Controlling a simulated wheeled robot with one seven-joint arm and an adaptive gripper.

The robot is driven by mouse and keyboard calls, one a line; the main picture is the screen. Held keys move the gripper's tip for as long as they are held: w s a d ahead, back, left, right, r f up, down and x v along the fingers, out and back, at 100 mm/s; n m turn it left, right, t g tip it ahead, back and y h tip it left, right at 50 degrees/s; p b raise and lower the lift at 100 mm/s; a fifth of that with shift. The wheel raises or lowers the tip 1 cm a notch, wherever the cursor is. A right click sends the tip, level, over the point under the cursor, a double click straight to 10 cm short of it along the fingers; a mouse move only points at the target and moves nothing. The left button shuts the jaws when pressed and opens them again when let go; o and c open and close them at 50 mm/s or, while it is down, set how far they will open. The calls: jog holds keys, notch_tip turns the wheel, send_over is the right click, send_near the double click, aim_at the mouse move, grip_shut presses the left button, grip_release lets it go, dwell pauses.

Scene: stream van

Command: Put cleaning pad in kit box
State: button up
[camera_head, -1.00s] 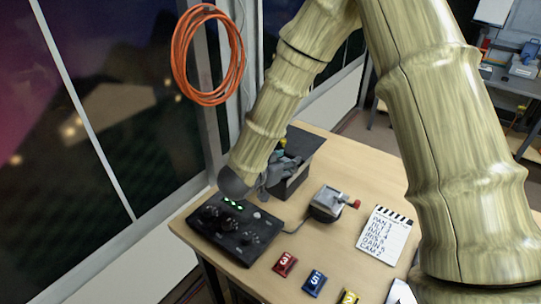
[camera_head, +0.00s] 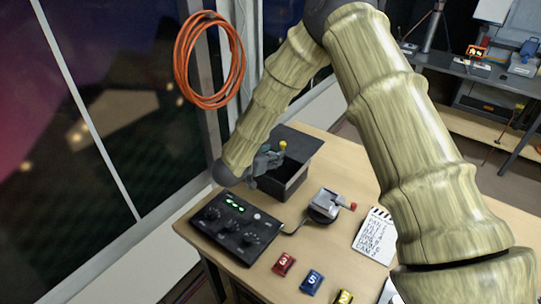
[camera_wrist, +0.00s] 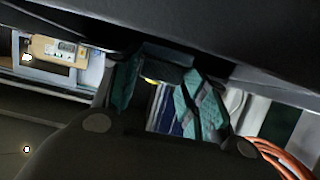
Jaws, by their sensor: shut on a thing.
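The kit box (camera_head: 291,189) is a black open-topped box at the back left of the table, with its dark lid raised behind it. My gripper (camera_head: 276,157) is at the upper left rim of the box, with its fingers pointing right. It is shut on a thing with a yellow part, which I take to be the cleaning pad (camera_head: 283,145). Most of it is hidden by the fingers. In the wrist view only a thin yellow edge (camera_wrist: 151,81) shows between the teal-grey fingertips. I cannot tell whether the pad touches the box.
A black control panel (camera_head: 238,226) with green lights lies front left of the box. A small grey device (camera_head: 327,203) with a red knob stands right of it. Numbered tiles, including a red one (camera_head: 284,264), and a clapperboard (camera_head: 374,236) lie nearby. An orange cable coil (camera_head: 180,60) hangs at the left.

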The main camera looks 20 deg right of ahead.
jog(key=shift+f, duration=0.35)
jog(key=shift+f, duration=0.65)
jog(key=o, duration=0.9)
jog(key=shift+c, duration=0.2)
jog(key=shift+r, duration=0.55)
jog(key=b+v, duration=0.4)
jog(key=v, duration=0.8)
